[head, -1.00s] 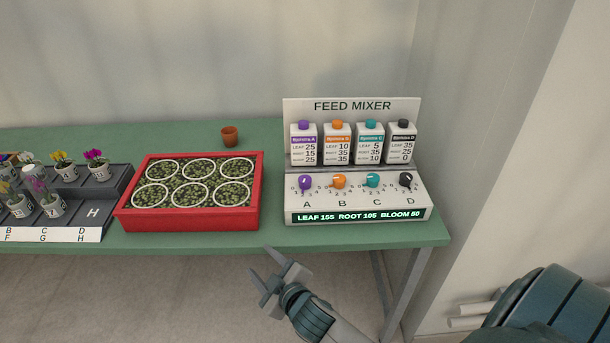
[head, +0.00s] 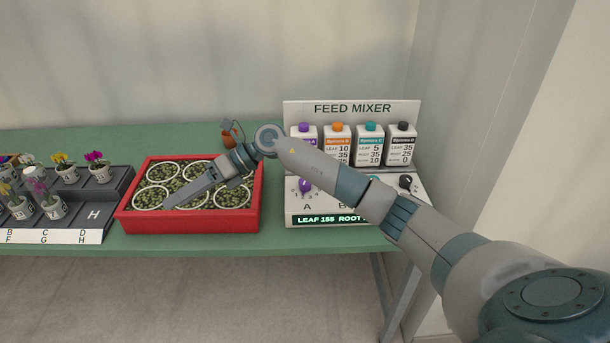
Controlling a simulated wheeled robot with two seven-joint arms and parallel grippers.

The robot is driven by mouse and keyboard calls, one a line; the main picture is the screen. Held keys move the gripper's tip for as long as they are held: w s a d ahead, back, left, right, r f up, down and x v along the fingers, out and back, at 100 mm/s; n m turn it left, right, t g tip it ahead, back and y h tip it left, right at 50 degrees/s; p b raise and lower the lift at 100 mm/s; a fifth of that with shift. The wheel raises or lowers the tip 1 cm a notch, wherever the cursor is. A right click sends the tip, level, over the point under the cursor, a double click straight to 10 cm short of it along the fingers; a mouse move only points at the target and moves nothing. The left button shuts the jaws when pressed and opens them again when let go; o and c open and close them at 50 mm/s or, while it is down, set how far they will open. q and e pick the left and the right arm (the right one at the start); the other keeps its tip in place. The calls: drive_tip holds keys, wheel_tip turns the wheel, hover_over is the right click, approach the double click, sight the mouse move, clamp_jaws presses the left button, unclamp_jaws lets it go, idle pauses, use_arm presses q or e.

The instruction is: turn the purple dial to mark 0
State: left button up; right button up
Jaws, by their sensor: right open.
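The purple dial (head: 305,185) is above the letter A on the front panel of the feed mixer (head: 352,108). My right forearm crosses in front of the panel and hides the orange dial and most of the teal one. The purple dial shows just below the arm, but its pointer is too small to read. My right gripper (head: 196,190) is open and empty, over the red tray (head: 257,190), to the left of the dial and apart from it. My left gripper is not in view.
The lit display (head: 325,220) is partly covered by my arm. Several bottles stand on the mixer, including a black-capped one (head: 402,145). A terracotta pot (head: 229,140) stands behind the tray. A dark rack (head: 100,212) with potted flowers is at left.

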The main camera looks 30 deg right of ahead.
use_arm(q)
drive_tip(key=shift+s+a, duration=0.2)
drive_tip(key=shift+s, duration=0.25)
use_arm(e)
drive_tip(key=d+r+g+h, duration=0.1)
drive_tip(key=d+h, duration=0.3)
drive_tip(key=d, duration=0.7)
drive_tip(key=d+r+g+h, duration=0.1)
drive_tip(key=d+r+h, duration=0.3)
drive_tip(key=d, duration=0.7)
drive_tip(key=d+r+g+h, duration=0.1)
drive_tip(key=d+r+h, duration=0.2)
drive_tip(key=d, duration=0.8)
drive_tip(key=shift+d+r+m+h, duration=0.2)
drive_tip(key=shift+m+h, duration=0.1)
drive_tip(key=shift+h, duration=0.6)
drive_tip(key=shift+w+a+f, duration=0.1)
drive_tip(key=shift+f, duration=0.05)
